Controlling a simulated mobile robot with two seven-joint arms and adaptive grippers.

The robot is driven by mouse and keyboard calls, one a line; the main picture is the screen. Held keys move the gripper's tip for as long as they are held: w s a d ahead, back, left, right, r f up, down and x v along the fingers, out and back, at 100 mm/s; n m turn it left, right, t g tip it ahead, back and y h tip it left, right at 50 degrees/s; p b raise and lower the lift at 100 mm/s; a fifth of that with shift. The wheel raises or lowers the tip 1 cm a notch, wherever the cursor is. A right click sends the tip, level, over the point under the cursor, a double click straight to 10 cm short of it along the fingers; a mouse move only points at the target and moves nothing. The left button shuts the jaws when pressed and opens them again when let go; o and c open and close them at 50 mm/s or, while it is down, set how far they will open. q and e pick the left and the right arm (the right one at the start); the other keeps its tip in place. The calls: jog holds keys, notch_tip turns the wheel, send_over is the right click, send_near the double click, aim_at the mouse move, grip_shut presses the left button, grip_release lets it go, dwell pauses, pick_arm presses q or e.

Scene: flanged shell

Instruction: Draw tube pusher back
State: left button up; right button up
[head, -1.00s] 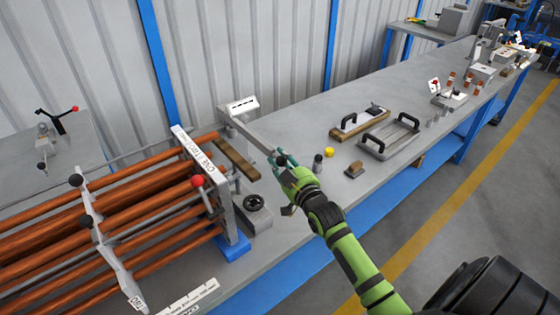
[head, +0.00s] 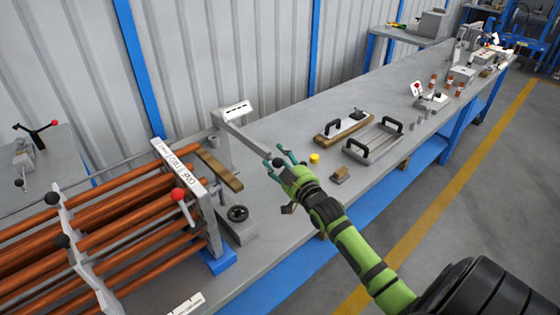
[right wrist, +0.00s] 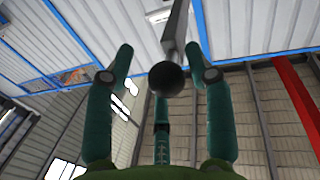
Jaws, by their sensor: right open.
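A grey bar (head: 243,138), which looks like the tube pusher's arm, reaches from an upright labelled post (head: 232,110) toward my right gripper (head: 279,160). In the right wrist view the bar (right wrist: 176,30) ends in a dark ball knob (right wrist: 168,79). My right gripper is open and I see no grip on the knob. The bar's far end is partly hidden by the fingers in the head view. My left gripper is not in view.
A rack of copper-coloured tubes (head: 110,215) with a red-knobbed lever (head: 180,197) stands at the left. A wooden strip (head: 220,170) and a grey block with a dark ring (head: 238,215) lie near it. A yellow cap (head: 314,158) and handled plates (head: 372,142) lie to the right.

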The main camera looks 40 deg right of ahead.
jog(key=shift+s+a+f, duration=0.1)
jog(key=shift+s+a, duration=0.15)
jog(key=shift+s, duration=0.2)
jog(key=s, duration=1.1)
jog(key=shift+a, duration=0.4)
jog(key=s+a+f+g, duration=0.2)
jog(key=s+f+g, duration=0.1)
jog(key=f, duration=0.8)
jog(key=s+a+f+g, duration=0.1)
jog(key=s+f+g, duration=0.15)
jog(key=f, duration=0.95)
jog(key=s+a+f+g, duration=0.2)
jog(key=s+f+g, duration=0.15)
jog(key=f, duration=0.75)
jog(key=s+a+f+g, duration=0.2)
jog(key=s+f, duration=0.4)
jog(key=s, duration=0.3)
jog(key=s+a+f+n+g+y, duration=0.1)
jog(key=s+a+f+g, duration=0.2)
jog(key=s, duration=0.7)
jog(key=s+a+f+g+y, duration=0.1)
jog(key=s+a+f+g, duration=0.1)
jog(key=s+a+f, duration=0.4)
jog(key=s+f, duration=0.3)
jog(key=shift+s+a+f+n+g+b, duration=0.15)
jog(key=shift+s+f+n+g+b, duration=0.15)
jog(key=shift+s+n+g, duration=0.1)
